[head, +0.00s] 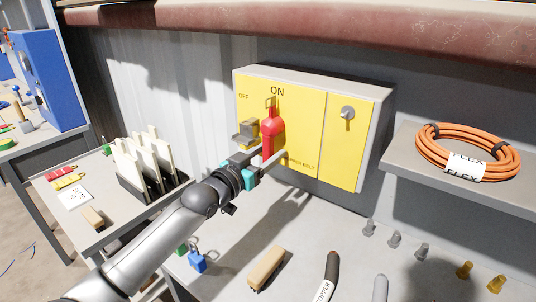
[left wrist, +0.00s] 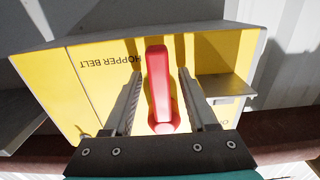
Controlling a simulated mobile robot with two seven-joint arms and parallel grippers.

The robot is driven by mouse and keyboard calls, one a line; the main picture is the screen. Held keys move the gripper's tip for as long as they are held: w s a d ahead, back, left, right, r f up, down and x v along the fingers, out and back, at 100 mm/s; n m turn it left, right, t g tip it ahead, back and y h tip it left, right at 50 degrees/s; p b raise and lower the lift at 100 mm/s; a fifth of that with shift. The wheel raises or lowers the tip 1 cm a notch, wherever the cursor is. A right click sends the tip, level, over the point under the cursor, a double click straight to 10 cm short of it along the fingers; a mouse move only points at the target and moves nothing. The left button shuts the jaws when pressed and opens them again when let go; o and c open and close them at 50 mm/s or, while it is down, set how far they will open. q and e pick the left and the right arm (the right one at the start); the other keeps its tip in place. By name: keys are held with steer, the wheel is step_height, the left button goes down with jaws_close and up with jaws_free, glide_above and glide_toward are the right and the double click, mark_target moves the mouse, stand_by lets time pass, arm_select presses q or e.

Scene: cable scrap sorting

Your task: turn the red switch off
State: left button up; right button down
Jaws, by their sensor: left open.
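The red switch (head: 268,128) is on the front of a yellow panel (head: 301,125), its handle roughly upright below the word ON. OFF is printed to the upper left. My left gripper (head: 262,160) is open at the switch, its arm reaching in from the lower left. In the left wrist view, which sees the panel upside down, the red handle (left wrist: 158,85) lies between the two open fingers (left wrist: 159,95), with a gap on each side. My right gripper is not in view.
A grey ledge (left wrist: 225,86) projects from the panel beside the switch. A grey knob (head: 347,112) is on the panel's right part. An orange cable coil (head: 437,159) lies on a shelf at right. Below are a wooden block (head: 266,268), a blue padlock (head: 197,262) and several small pegs.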

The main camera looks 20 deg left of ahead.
arm_select(q)
jaws_close()
stand_by(0.5)
stand_by(1.0)
